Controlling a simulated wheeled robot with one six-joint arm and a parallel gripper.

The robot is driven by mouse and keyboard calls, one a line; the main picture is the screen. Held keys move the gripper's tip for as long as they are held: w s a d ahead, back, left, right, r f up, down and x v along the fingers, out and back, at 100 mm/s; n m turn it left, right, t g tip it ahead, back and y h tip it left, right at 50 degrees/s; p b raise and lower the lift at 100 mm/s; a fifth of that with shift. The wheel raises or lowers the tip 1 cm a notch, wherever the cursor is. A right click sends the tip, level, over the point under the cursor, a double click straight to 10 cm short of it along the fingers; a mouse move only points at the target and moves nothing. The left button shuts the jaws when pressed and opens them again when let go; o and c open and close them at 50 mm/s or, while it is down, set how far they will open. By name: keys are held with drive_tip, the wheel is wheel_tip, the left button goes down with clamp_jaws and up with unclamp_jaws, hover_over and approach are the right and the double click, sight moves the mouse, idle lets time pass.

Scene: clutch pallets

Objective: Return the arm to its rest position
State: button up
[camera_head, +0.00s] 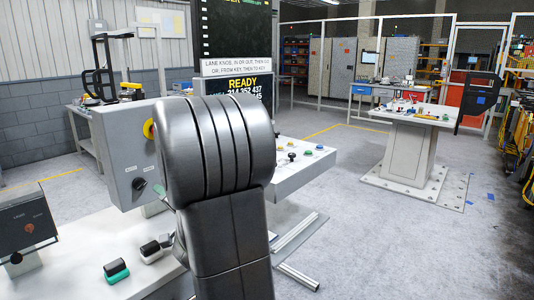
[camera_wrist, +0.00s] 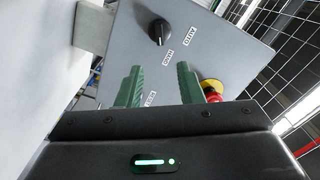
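My gripper (camera_wrist: 158,75) shows in the wrist view with its two green fingers apart and nothing between them. It points at the face of a grey control box (camera_wrist: 205,45). A black selector knob (camera_wrist: 158,31) on that face lies beyond the fingertips, apart from them, near labels that include AUTO and HAND. A red and yellow stop button (camera_wrist: 212,89) is close by the right finger. In the head view my grey arm stands large in the middle and hides most of the gripper. The control box (camera_head: 122,150) is just left of the arm.
A white bench (camera_head: 80,245) with a lever box (camera_head: 27,222) and small rocker switches lies at the lower left. A sign reading READY (camera_head: 236,85) stands behind my arm. A white pedestal table (camera_head: 408,150) is at the right. The floor between is mostly clear.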

sight(144, 182)
drive_tip(key=p+x, duration=0.1)
drive_tip(key=x, duration=0.8)
drive_tip(key=shift+w+a, duration=0.1)
drive_tip(key=shift+a, duration=0.15)
drive_tip(key=shift+w+a, duration=0.25)
drive_tip(key=shift+a, duration=0.05)
drive_tip(key=shift+s+d+r+n, duration=0.1)
drive_tip(key=shift+s+n, duration=0.05)
drive_tip(key=shift+n, duration=0.85)
drive_tip(key=n+b, duration=0.1)
drive_tip(key=n, duration=0.3)
drive_tip(key=shift+s+r, duration=0.1)
drive_tip(key=shift+r, duration=0.05)
drive_tip(key=n, duration=0.6)
drive_tip(key=shift+s+a+r, duration=0.15)
drive_tip(key=shift+s+a, duration=0.15)
drive_tip(key=shift+a, duration=0.1)
drive_tip(key=b+v, duration=0.1)
drive_tip(key=v, duration=0.6)
drive_tip(key=shift+w, duration=0.1)
